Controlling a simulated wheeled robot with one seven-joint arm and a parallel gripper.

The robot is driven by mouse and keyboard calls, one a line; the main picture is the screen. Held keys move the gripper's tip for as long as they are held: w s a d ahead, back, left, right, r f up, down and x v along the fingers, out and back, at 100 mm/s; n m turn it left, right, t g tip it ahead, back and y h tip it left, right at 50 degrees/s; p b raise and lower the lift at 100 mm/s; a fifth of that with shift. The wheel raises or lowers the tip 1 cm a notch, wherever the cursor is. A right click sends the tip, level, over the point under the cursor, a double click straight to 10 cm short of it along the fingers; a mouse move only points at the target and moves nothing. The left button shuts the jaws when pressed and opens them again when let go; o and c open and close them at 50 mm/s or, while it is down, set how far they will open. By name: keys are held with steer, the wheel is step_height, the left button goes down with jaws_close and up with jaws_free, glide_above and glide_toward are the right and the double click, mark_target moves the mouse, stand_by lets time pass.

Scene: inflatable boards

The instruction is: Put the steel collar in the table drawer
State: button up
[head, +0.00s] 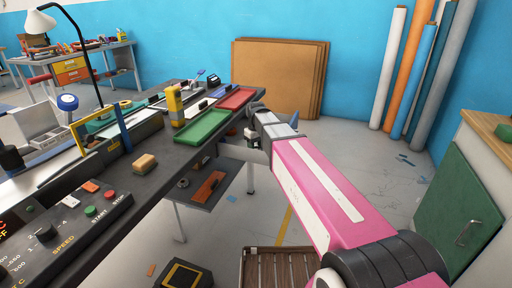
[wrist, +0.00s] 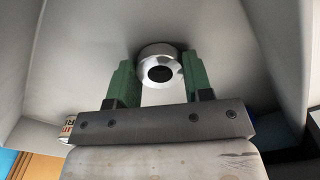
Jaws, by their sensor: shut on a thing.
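The steel collar (wrist: 144,52), a shiny ring with a dark hole, shows in the wrist view between the tips of the two green fingers. My gripper (wrist: 158,75) is shut on it. Plain grey surfaces with walls and corners lie beyond and around it; I cannot tell whether these are the inside of the drawer. In the head view my pink arm reaches to the right end of the dark table (head: 150,185), and the gripper and collar are mostly hidden there. I cannot clearly make out the table drawer.
Under the table a grey shelf (head: 203,197) bears an orange piece and a dark ring. Green (head: 203,128) and red (head: 236,99) trays lie on the table. A slatted crate (head: 280,268) stands on the floor.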

steer(key=shift+f, duration=0.15)
steer(key=o, duration=1)
steer(key=shift+c, duration=0.2)
step_height(320, 180, up, 12)
steer(key=shift+r, duration=0.2)
